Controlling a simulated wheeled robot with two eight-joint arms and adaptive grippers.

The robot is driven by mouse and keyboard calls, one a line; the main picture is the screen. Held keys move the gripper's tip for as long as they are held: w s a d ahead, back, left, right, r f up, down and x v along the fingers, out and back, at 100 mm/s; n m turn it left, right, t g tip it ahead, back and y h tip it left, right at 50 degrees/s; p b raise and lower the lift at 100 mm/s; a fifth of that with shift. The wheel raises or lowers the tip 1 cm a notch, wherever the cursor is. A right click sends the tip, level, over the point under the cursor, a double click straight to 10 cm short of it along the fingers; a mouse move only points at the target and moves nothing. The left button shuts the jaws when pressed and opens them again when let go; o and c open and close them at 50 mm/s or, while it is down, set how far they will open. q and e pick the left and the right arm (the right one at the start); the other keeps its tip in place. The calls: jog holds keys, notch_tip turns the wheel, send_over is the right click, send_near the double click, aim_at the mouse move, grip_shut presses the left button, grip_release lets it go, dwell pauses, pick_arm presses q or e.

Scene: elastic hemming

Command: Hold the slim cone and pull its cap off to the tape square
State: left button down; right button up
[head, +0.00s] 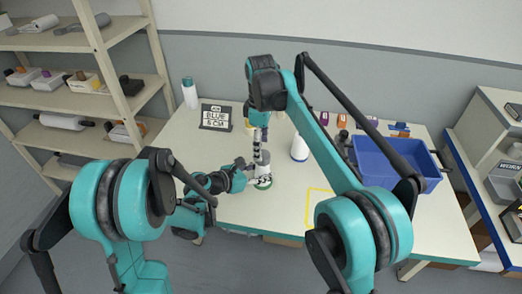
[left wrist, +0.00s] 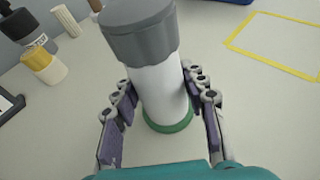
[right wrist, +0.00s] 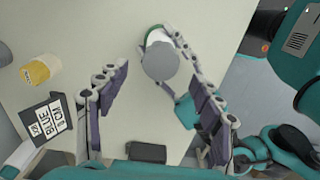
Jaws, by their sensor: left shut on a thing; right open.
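The slim cone (left wrist: 163,92) is white and upright on the table, with a green ring at its foot and a grey cap (left wrist: 140,32) on top. My left gripper (left wrist: 158,78) is shut around its white body, one finger on each side. In the right wrist view the cap (right wrist: 160,62) is seen from above, hiding most of the body. My right gripper (right wrist: 147,50) is open and points down over the cap, its fingers spread on either side. In the head view my right arm partly hides the cap. The yellow tape square (left wrist: 232,40) is bare where visible.
A white bottle (head: 299,150) stands right of the cone. A blue bin (head: 432,182) is at the table's right. A black sign (head: 216,116), a yellow-banded pot (right wrist: 40,70) and a white green-capped bottle (head: 190,95) are at the back left.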

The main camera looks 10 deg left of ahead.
jog(key=shift+f, duration=1.4)
jog(key=c, duration=1.4)
jog(key=shift+r, duration=2)
jog(key=shift+r, duration=2)
